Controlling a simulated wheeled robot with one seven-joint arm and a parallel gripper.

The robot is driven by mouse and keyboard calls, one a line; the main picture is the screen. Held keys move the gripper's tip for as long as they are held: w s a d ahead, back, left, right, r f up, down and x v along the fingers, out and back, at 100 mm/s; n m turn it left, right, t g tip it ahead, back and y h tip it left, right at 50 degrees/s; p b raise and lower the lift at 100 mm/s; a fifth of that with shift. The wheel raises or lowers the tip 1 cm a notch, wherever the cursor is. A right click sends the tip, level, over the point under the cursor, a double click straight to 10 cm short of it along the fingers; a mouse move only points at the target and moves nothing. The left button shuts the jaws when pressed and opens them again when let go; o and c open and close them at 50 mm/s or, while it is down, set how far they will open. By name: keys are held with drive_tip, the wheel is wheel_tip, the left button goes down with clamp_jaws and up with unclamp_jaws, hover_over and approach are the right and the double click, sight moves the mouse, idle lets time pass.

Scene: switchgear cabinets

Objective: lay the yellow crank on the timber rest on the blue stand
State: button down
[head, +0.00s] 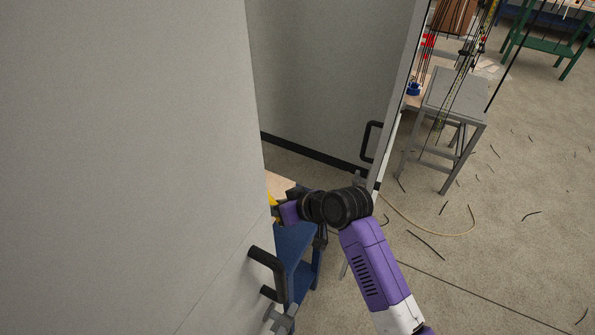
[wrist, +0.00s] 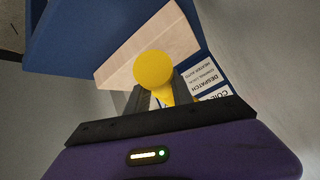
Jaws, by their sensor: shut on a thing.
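The yellow crank (wrist: 154,72) is between the fingers of my gripper (wrist: 156,98) in the wrist view, its round end facing the camera. The gripper is shut on it. The pale timber rest (wrist: 150,45) lies just beyond the crank, on the blue stand (wrist: 75,35). I cannot tell whether crank and timber touch. In the head view a bit of the yellow crank (head: 272,199), the timber (head: 280,184) and the blue stand (head: 295,245) show beside a grey cabinet. The gripper's fingers are hidden there behind the cabinet edge.
A large grey cabinet panel (head: 120,150) with black handles (head: 268,268) fills the left of the head view. A grey door with a handle (head: 370,141) stands behind my arm. A grey stool (head: 455,95) and loose wires lie to the right. White labels (wrist: 205,80) show beside the timber.

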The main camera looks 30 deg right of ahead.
drive_tip(key=w+d+r+n+t+h, duration=0.3)
drive_tip(key=w+d+n, duration=0.2)
drive_tip(key=d+n, duration=0.3)
drive_tip(key=shift+w+d+n+t+h+p, duration=0.3)
drive_tip(key=shift+d+n+h+p, duration=0.1)
drive_tip(key=shift+n, duration=0.5)
